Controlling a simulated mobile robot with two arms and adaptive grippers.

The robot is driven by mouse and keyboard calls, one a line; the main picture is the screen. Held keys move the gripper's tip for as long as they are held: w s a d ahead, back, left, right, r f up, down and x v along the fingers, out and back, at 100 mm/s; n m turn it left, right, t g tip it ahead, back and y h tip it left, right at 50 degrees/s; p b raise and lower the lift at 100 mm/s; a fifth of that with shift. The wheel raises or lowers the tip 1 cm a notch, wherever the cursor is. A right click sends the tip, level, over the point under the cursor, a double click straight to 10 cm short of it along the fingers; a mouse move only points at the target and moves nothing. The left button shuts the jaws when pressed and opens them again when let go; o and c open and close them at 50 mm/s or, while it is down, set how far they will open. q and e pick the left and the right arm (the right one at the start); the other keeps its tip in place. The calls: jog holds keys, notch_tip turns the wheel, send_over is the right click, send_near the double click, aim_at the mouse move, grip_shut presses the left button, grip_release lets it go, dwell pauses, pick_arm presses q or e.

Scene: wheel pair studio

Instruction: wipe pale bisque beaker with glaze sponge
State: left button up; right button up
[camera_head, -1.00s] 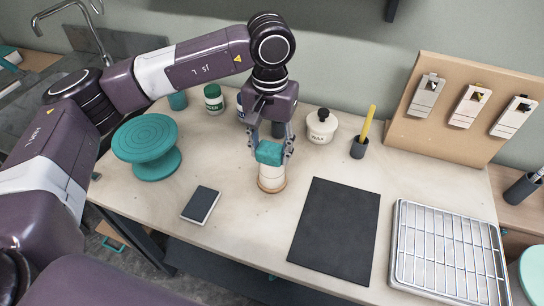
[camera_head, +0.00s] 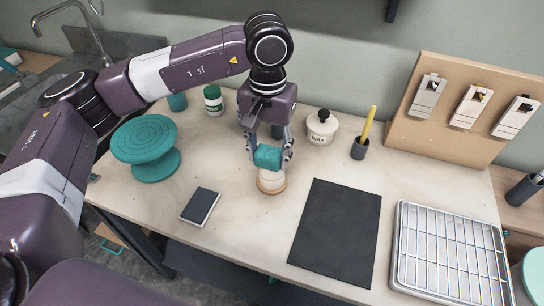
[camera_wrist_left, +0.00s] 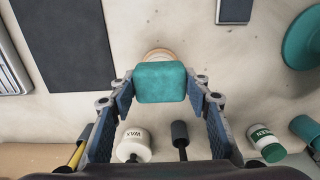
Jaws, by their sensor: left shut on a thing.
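The teal glaze sponge (camera_head: 268,157) is held between the fingers of my left gripper (camera_head: 269,150). In the left wrist view the sponge (camera_wrist_left: 161,82) sits between the fingertips and covers most of what is behind it. The pale bisque beaker (camera_head: 271,178) stands upright on the table directly under the sponge, on a thin tan round base. Its top is hidden by the sponge; I cannot tell whether they touch. In the left wrist view only a pale rim of the beaker or base (camera_wrist_left: 158,54) shows past the sponge. My right gripper is not in view.
A teal banding wheel (camera_head: 146,140) stands left, a dark notebook-like block (camera_head: 200,206) in front. A black mat (camera_head: 337,232) and wire rack tray (camera_head: 450,252) lie right. A WAX jar (camera_head: 321,127), pencil cup (camera_head: 359,148) and green-lidded jar (camera_head: 213,100) stand behind.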

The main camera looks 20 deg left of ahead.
pick_arm(q)
jog(key=shift+s+f, duration=0.15)
jog(key=shift+f, duration=0.05)
jog(key=shift+r+b, duration=0.1)
jog(key=shift+b, duration=0.2)
dwell(0.4)
jog(key=shift+w+b, duration=0.4)
jog(key=shift+w, duration=1.85)
jog(key=shift+s, duration=0.1)
